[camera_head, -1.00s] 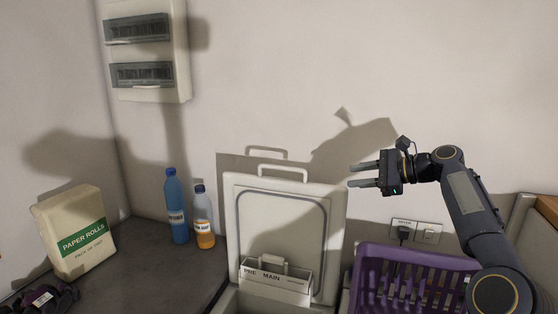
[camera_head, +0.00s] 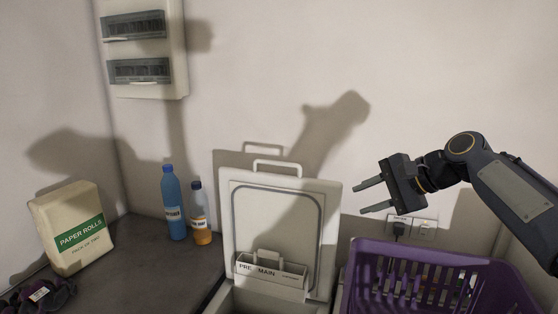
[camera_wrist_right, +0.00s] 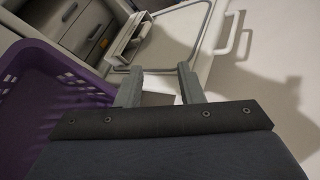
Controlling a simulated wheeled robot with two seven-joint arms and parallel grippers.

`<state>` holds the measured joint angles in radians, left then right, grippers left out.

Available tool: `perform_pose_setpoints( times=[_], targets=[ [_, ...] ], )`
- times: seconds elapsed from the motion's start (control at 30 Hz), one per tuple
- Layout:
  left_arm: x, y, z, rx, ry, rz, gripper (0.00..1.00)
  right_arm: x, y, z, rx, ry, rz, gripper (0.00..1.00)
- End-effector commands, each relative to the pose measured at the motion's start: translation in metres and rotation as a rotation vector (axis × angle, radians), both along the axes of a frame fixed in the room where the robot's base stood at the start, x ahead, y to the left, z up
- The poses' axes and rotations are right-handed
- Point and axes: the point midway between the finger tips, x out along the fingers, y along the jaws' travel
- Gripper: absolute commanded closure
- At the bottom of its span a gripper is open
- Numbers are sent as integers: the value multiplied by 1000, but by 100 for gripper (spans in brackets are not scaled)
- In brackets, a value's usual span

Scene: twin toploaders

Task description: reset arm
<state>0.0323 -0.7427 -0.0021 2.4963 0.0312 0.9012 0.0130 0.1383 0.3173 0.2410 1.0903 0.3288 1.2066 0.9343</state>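My right gripper (camera_head: 368,198) is open and empty in the head view, above the purple basket and right of the raised white washer lid (camera_head: 275,222). Its two fingers point left and stand apart. In the right wrist view the open fingers (camera_wrist_right: 160,88) show with nothing between them, and the lid (camera_wrist_right: 185,38) is beyond them. The washer's detergent drawer (camera_head: 270,270), marked PRE and MAIN, sits at the base of the lid.
A purple basket (camera_head: 362,278) stands at the lower right, below my right arm. A blue bottle (camera_head: 174,205), an orange bottle (camera_head: 200,218) and a paper rolls pack (camera_head: 72,228) stand on the dark counter (camera_head: 150,262). A wall socket (camera_head: 424,229) is behind the basket.

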Motion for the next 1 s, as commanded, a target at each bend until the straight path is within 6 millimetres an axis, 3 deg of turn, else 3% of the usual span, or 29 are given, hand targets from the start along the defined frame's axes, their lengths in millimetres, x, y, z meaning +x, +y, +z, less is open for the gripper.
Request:
perform_pose_setpoints(
  times=[0.03,0.27,0.4,0.53,0.7,1.0],
  targets=[
    [0,0,-4,0,0,0,64,-27,-3,-7,-75,-34,25,66],
    [0,0,-12,0,0,0,64,-152,-20,-74,-416,-179,188,66],
    [0,0,-17,0,0,0,64,-228,-27,-133,-584,-250,308,66],
    [0,0,-20,0,0,0,64,-284,-26,-186,-694,-307,416,66],
    [0,0,-22,0,0,0,64,-324,-21,-232,-769,-354,512,66],
    [0,0,-22,0,0,0,64,-333,-19,-244,-787,-366,540,66]
  ],
)
